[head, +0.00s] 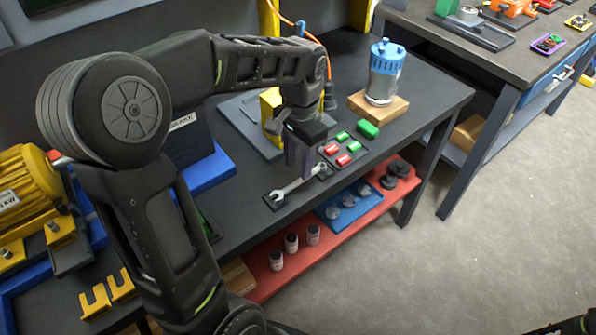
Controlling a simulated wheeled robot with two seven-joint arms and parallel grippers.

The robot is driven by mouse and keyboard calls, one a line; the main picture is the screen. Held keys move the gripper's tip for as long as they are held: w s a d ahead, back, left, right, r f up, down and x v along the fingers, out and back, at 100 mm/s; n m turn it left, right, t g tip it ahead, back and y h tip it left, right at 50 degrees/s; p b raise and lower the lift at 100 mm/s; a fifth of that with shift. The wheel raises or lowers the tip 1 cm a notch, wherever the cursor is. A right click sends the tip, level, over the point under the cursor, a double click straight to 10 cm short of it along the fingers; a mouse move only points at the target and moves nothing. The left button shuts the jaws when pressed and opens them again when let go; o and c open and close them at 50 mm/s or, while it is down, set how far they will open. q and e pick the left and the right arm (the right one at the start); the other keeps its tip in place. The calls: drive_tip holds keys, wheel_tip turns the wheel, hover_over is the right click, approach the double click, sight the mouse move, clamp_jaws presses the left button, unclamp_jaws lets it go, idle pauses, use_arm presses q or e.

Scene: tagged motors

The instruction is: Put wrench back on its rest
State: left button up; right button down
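The silver wrench (286,190) lies along the front edge of the dark bench. Its near open end is over a small black rest block (274,201), and its far end is by another dark block (324,173). My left gripper (300,172) points down at the wrench's middle, with its greyish fingers at or just above the handle. The fingers overlap in this view, so I cannot tell whether they grip it or whether the wrench touches the blocks. My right gripper is not in view; only a bit of my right arm shows at the bottom right corner.
Behind the wrench is a black panel with red and green buttons (343,159). A blue-topped silver motor (384,72) stands on a wooden block (366,108). A yellow motor (25,190) is at left. Below is a red shelf (300,262) with small jars (292,243).

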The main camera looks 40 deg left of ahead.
use_arm(q)
drive_tip(key=shift+r, duration=1.85)
drive_tip(key=shift+f, duration=0.1)
